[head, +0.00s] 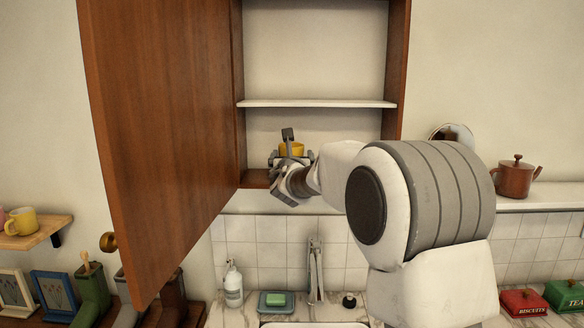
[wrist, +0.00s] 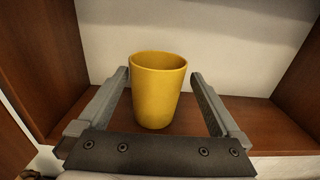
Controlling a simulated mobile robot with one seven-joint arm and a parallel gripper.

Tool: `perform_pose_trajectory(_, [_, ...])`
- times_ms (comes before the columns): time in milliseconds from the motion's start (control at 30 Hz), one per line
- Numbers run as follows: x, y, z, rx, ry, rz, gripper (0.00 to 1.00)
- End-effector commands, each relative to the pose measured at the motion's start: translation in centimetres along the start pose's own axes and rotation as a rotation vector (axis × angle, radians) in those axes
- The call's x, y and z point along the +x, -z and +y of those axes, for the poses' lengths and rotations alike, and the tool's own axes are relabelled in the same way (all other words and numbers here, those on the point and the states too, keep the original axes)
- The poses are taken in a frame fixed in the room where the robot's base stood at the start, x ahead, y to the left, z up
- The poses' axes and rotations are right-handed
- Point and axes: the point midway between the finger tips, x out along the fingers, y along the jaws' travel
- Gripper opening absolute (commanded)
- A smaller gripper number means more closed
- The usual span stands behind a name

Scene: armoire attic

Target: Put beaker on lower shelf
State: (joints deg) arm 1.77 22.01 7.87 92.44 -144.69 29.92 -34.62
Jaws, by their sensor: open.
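The beaker is a yellow cup (wrist: 158,92), upright on the reddish-brown floor of the open cabinet, the lower shelf (wrist: 255,125). In the head view the beaker (head: 291,149) shows only in part, behind my gripper (head: 292,160). In the wrist view my gripper (wrist: 160,95) is open, with one finger on each side of the beaker. A gap shows between the beaker and each finger. The beaker's base appears to rest on the shelf, though contact is hard to judge.
The wooden cabinet door (head: 155,130) stands open at the left. A white upper shelf (head: 315,103) is above the beaker and empty. A brown teapot (head: 514,178) stands on a ledge at the right. A soap bottle (head: 233,284) is below by the sink.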

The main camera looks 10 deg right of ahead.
Motion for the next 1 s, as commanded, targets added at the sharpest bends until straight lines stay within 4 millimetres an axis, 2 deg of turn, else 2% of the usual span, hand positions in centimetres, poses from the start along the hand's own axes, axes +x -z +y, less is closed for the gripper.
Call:
perform_pose_trajectory(100, [-2.3, 0.1, 0.1, 0.0, -0.002, -0.002, 1.0])
perform_pose_trajectory(333, [-5.3, 0.1, 0.1, 0.001, -0.001, -0.001, 1.0])
perform_pose_trajectory(500, [-6.3, 0.1, 0.0, 0.0, -0.001, 0.0, 1.0])
perform_pose_trajectory(767, [-6.5, -0.1, -0.1, 0.006, 0.003, 0.0, 1.0])
perform_pose_trajectory(867, [-7.0, -0.4, -0.8, 0.053, 0.027, 0.002, 1.0])
perform_pose_trajectory(1000, [-9.2, -1.2, -3.6, 0.23, 0.12, 0.008, 1.0])
